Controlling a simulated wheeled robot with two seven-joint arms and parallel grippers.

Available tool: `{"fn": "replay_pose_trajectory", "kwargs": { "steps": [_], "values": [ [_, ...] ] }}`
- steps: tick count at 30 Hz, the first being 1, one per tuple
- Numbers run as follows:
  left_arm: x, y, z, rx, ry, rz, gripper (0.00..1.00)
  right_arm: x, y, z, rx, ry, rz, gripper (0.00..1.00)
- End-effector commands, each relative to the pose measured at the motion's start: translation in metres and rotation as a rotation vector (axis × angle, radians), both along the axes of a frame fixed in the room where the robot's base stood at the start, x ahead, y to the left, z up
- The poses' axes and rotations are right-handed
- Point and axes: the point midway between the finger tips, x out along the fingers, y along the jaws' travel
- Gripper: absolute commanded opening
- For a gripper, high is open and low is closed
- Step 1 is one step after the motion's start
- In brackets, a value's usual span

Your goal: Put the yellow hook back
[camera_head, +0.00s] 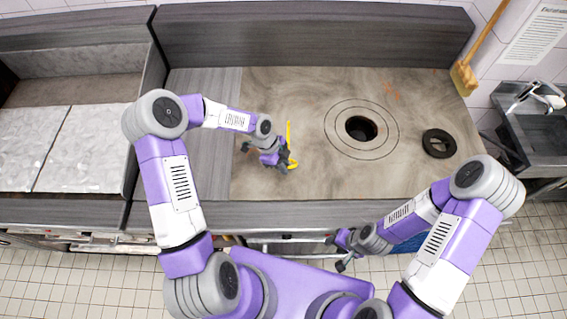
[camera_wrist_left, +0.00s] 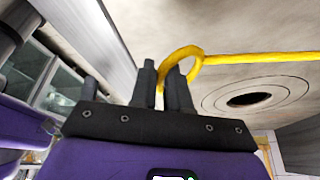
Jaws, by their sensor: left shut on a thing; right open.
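The yellow hook (camera_head: 289,133) is a thin rod with a curved end, over the brown worktop in the head view. My left gripper (camera_head: 287,160) is shut on the hook near its curved end. In the left wrist view the curved end of the hook (camera_wrist_left: 183,54) loops at the dark fingers (camera_wrist_left: 163,85), and its straight shaft runs off to the right. Whether the hook touches the worktop I cannot tell. My right gripper (camera_head: 338,252) is open and low in front of the counter's front edge, away from the hook.
The worktop (camera_head: 290,95) has a round dark hole (camera_head: 361,128) with rings around it. A black ring (camera_head: 438,143) lies to its right. A broom (camera_head: 464,77) leans at the back right, by a sink (camera_head: 545,140). Pale panels (camera_head: 85,145) lie at the left.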

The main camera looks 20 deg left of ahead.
Motion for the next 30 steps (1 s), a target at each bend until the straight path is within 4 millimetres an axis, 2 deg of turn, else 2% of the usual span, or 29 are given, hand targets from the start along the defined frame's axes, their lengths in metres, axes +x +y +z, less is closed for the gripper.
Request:
{"fn": "replay_pose_trajectory", "kwargs": {
  "steps": [1, 15, 21, 29, 30],
  "values": [
    [0.0, 0.0, -0.008, 0.0, -0.001, 0.0, 0.0, 0.0, 0.0, -0.006, 0.0, 0.0, 0.0, 0.43],
    [0.0, 0.0, -0.055, 0.001, -0.001, 0.0, 0.0, 0.0, 0.0, -0.042, 0.0, 0.0, 0.0, 0.43],
    [0.001, 0.0, -0.064, 0.001, -0.001, 0.0, 0.0, 0.0, 0.0, -0.05, 0.0, 0.0, 0.0, 0.43],
    [0.0, 0.0, -0.064, 0.001, -0.001, 0.0, 0.0, 0.0, 0.0, -0.049, 0.0, 0.0, 0.0, 0.43],
    [0.0, 0.0, -0.064, 0.001, -0.001, 0.0, 0.17, 0.0, 0.0, -0.049, 0.0, 0.0, 0.0, 0.43]
  ]
}}
